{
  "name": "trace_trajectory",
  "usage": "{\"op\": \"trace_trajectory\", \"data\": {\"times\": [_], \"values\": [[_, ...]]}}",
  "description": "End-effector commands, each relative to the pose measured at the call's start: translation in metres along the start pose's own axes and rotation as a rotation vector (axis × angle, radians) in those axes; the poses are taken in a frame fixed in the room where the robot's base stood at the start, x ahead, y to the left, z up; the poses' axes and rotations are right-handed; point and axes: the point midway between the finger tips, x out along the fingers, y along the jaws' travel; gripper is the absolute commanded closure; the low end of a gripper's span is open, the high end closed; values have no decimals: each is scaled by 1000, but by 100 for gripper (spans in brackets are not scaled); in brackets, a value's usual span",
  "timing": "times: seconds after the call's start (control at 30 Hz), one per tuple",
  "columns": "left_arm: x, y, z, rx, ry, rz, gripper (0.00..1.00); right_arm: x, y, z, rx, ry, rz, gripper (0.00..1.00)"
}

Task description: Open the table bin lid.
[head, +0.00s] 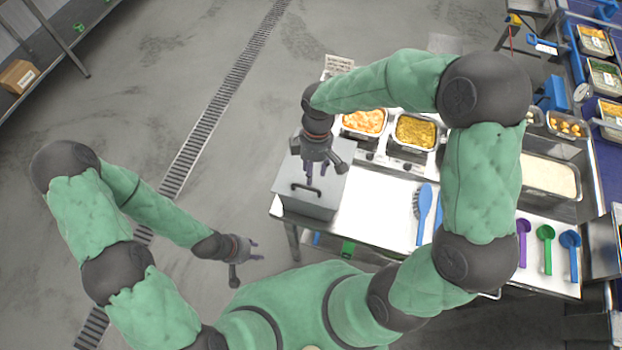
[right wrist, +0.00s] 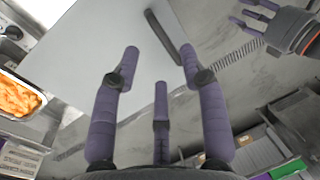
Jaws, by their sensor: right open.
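The table bin (head: 312,208) is a grey box at the left end of the steel table, its lid down. A black bar handle (head: 306,187) is on the lid. My right gripper (head: 317,172) is open and empty, above the lid and close to the handle. In the right wrist view the lid (right wrist: 105,55) lies beyond the spread purple fingers (right wrist: 160,75), and the handle (right wrist: 162,38) shows between the upper two fingertips. No contact with it is visible. My left gripper (head: 256,250) is open and empty, left of the table over the floor; it also shows in the right wrist view (right wrist: 250,17).
A rice pan (head: 548,176) sits at the right. The floor left of the table is clear.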

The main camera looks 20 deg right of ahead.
Motion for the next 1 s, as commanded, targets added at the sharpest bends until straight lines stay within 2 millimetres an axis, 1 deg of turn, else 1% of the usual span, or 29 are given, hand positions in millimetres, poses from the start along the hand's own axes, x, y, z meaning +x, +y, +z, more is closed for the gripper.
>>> {"op": "trace_trajectory", "data": {"times": [0.03, 0.1, 0.3, 0.5, 0.73, 0.77, 0.8, 0.87, 0.9, 1.0], "values": [[0, 0, 0, 0, 1, 0, 60, 11, -1, 1, 0, -3, -3, 56], [1, 0, 0, 0, 1, 0, 60, 22, -1, 0, 0, -2, -3, 56], [1, 0, 0, 0, 0, 0, 60, 46, 0, 0, 1, 0, -1, 56], [1, 0, 0, 0, 1, 0, 60, 55, 0, 0, 1, 1, 0, 56], [1, 0, 0, 0, 1, 0, 60, 56, 0, 0, 1, 1, 0, 56], [1, 0, 0, 0, 1, 0, 60, 56, 0, 0, 1, 1, 0, 59], [1, 0, 0, 0, 1, 0, 60, 56, 0, 0, 1, 1, 0, 71], [1, 0, 0, 0, 1, 0, 60, 56, 0, 0, 1, 1, 0, 88], [1, 0, 0, 0, 1, 0, 60, 56, 0, 0, 1, 1, 0, 99], [1, 0, 0, 0, 1, 0, 60, 56, 0, 0, 1, 1, 0, 100]]}}
